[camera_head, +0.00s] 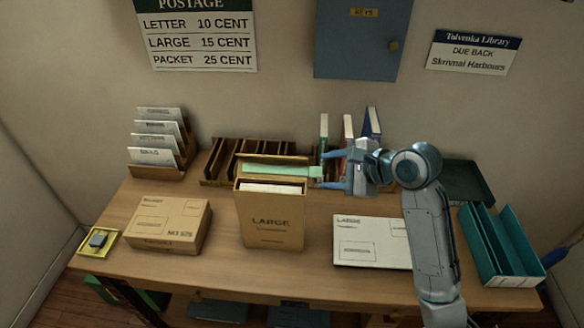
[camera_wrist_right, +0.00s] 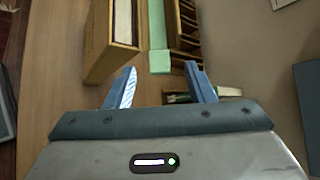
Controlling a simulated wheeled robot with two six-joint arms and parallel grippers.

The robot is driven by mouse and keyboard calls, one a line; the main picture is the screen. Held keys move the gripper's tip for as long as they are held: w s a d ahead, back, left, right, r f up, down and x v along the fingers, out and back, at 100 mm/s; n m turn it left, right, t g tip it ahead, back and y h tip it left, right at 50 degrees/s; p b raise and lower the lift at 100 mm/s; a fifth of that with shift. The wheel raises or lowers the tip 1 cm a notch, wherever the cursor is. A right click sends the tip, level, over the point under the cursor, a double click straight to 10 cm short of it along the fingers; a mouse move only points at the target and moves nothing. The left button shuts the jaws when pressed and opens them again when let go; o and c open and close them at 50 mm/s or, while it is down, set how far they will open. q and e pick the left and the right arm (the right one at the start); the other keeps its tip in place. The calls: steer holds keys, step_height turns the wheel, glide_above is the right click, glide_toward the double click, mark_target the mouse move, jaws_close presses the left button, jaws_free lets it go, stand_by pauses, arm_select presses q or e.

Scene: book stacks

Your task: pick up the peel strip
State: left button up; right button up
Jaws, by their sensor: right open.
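The peel strip looks to be the pale green strip (camera_head: 280,171) along the top of the brown "LARGE" envelope box (camera_head: 272,222). Its right end sticks out past the box toward my right gripper (camera_head: 324,170). In the right wrist view the strip (camera_wrist_right: 158,35) runs down to a squared end between the open fingertips of my right gripper (camera_wrist_right: 160,72). Gaps show on both sides, and I see no contact. The jaws are open and empty. My left gripper is not in view.
Upright books (camera_head: 347,135) stand just behind my right gripper, by a wooden slotted rack (camera_head: 222,160). A white "LARGE" packet (camera_head: 370,240) lies in front of it. A cardboard parcel (camera_head: 168,222) is left of the box and a teal holder (camera_head: 498,250) is at the right.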

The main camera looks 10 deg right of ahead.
steer(key=shift+x, duration=1.45)
steer(key=c, duration=0.9)
steer(key=shift+r+p, duration=0.1)
steer(key=shift+p, duration=0.2)
